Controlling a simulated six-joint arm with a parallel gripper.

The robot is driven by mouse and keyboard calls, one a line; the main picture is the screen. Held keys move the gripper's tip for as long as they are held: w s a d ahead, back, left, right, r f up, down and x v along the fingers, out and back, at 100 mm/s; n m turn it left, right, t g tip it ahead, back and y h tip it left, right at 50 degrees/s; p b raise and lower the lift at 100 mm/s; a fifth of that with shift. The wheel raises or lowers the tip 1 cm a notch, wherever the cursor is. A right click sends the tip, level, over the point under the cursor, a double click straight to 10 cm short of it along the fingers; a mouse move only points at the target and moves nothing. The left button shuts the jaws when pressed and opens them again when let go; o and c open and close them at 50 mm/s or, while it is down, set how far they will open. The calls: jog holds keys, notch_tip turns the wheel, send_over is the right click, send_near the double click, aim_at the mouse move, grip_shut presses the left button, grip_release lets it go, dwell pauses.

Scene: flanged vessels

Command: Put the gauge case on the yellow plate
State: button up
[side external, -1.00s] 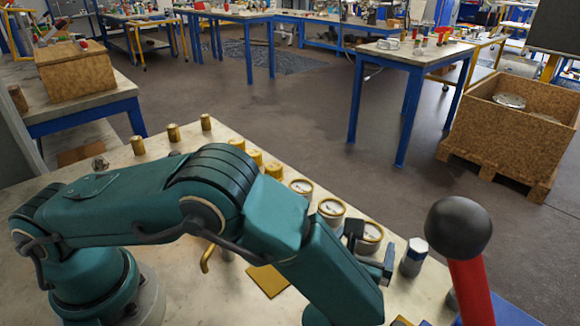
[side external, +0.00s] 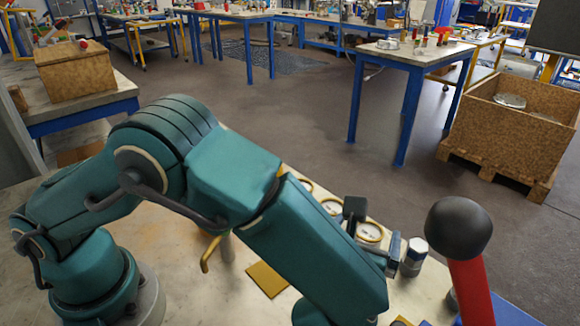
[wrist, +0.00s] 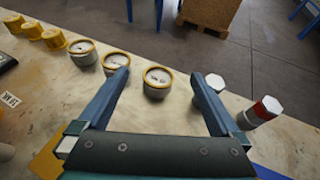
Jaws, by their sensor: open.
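Three round gauge cases with brass rims and pale dials stand in a row: a left one (wrist: 83,53), a middle one (wrist: 115,62) and a right one (wrist: 157,82). In the side view, the right gauge case (side external: 370,232) shows between my jaws, and the middle one (side external: 333,207) is beside them. My gripper (wrist: 160,78) is open, with the right case between its fingertips in the wrist view. I cannot tell whether either finger touches it. The yellow plate (side external: 268,279) lies flat on the bench below my forearm; part shows in the wrist view (wrist: 45,160).
A hexagonal white-topped piece (wrist: 212,86) stands close by the right finger. A red-and-white cylinder (wrist: 262,110) is beyond it. Yellow parts (wrist: 54,38) continue the row leftward. A black knob on a red post (side external: 459,229) rises in the side view's right foreground. The bench's far edge is near.

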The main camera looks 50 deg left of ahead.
aim_at(368, 233)
jog(key=w+a+r+n+g+h, duration=0.15)
jog(key=n+g, duration=0.25)
jog(key=n, duration=1.3)
jog(key=w+a+r+n+g+h, duration=0.1)
jog(key=w+r+n+g+h, duration=0.2)
jog(key=n, duration=1.4)
jog(key=shift+g+y, duration=0.25)
jog(key=shift+g, duration=0.15)
notch_tip(368, 233, down, 8)
jog(key=shift+d+f, duration=0.1)
jog(key=shift+f, duration=0.1)
jog(key=shift+w+f, duration=0.35)
jog(key=shift+f, duration=0.25)
